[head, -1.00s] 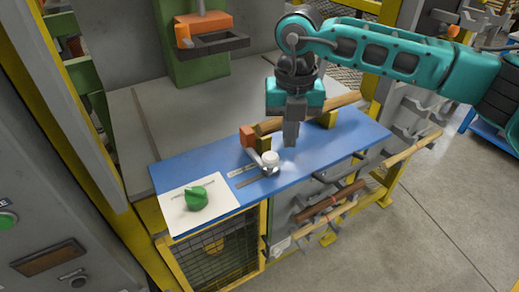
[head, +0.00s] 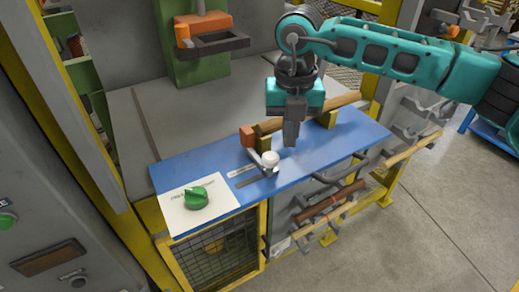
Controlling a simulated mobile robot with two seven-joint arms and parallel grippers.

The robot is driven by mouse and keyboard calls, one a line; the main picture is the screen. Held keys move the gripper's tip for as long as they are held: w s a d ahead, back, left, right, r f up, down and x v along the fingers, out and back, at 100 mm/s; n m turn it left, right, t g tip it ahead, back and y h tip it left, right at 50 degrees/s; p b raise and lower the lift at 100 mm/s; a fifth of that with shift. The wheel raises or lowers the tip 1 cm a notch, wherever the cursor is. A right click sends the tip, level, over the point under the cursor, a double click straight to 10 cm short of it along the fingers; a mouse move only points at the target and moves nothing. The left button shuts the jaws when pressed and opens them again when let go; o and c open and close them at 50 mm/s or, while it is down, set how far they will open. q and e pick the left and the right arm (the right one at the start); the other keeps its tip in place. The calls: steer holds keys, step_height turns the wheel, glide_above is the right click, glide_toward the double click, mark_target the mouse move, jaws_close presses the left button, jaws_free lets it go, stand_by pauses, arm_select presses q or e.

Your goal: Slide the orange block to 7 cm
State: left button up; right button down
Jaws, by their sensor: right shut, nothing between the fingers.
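The orange block (head: 247,137) sits at the left end of a wooden rod (head: 312,111), at the back of a blue bench top (head: 335,145). My right gripper (head: 291,139) points down over the blue top, right of the block and in front of the rod. It is shut and empty, apart from the block. A white ball knob (head: 270,158) on a metal lever stands just in front of the block. A scale strip with a dark slot (head: 253,179) lies in front of the block; its markings are too small to read. My left gripper is not in view.
A green knob (head: 196,197) sits on a white panel at the bench's left end. Yellow supports (head: 327,119) carry the rod. An orange and green press (head: 205,35) stands behind. More rods rest on racks below the front edge. The blue top's right part is clear.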

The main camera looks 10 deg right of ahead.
mark_target(275, 154)
steer(key=shift+f, duration=0.25)
steer(key=shift+f+b, duration=1.8)
steer(key=shift+f, duration=0.2)
steer(key=shift+f, duration=0.2)
steer(key=shift+s+a, duration=0.3)
steer(key=shift+a, duration=0.5)
steer(key=shift+s+a, duration=0.25)
steer(key=shift+a, duration=0.5)
stand_by(0.3)
steer(key=shift+r, duration=0.1)
step_height(275, 154, up, 7)
steer(key=d+p, duration=0.1)
steer(key=p, duration=0.2)
steer(key=shift+w+p, duration=0.2)
steer(key=shift+p, duration=0.15)
stand_by(0.5)
steer(key=shift+s+d, duration=0.1)
